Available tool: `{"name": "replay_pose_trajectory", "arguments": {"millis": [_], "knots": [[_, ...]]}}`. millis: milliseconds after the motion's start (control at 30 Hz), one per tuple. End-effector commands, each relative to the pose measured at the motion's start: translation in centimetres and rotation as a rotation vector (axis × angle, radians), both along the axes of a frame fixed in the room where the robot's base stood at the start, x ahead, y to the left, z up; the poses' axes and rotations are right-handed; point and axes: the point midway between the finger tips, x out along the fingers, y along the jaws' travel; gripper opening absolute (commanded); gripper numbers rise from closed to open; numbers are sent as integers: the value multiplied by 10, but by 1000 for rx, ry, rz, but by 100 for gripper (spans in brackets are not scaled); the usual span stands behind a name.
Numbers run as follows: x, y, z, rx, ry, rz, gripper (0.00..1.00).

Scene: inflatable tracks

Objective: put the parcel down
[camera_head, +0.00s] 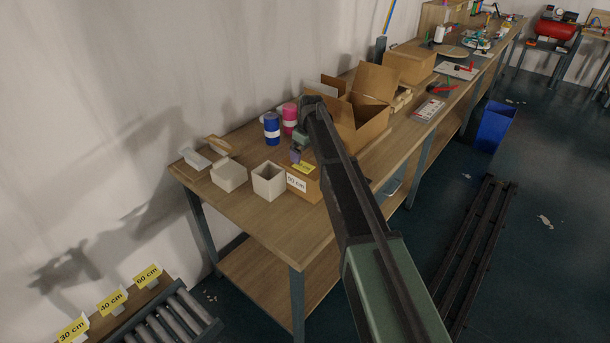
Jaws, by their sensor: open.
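A small brown parcel (309,191) with a white label that seems to read "50 cm" sits on the wooden workbench (283,221), near its front edge. A yellow tag (303,167) shows at its top. My gripper (296,157) is open just above and behind the parcel's top, at the end of my arm, which reaches in from the lower right. The fingertips are small and partly hidden, so I cannot tell whether they touch the parcel. My arm covers the parcel's right side.
Two pale open boxes (268,181) (229,175) stand left of the parcel. Blue (271,129) and pink (290,118) cylinders stand behind. An open carton (367,112) stands to the right. A roller conveyor (174,322) with yellow distance signs is at lower left. The bench's front left is bare.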

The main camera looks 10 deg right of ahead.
Motion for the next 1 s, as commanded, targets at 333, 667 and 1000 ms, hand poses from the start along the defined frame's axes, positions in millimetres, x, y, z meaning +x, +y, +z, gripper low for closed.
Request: {"name": "replay_pose_trajectory", "arguments": {"millis": [333, 667, 1000], "knots": [[5, 3, -52, -1, 0, -2, 100], [9, 5, -101, -1, 0, -3, 100], [9, 6, -101, -1, 0, -3, 91]]}}
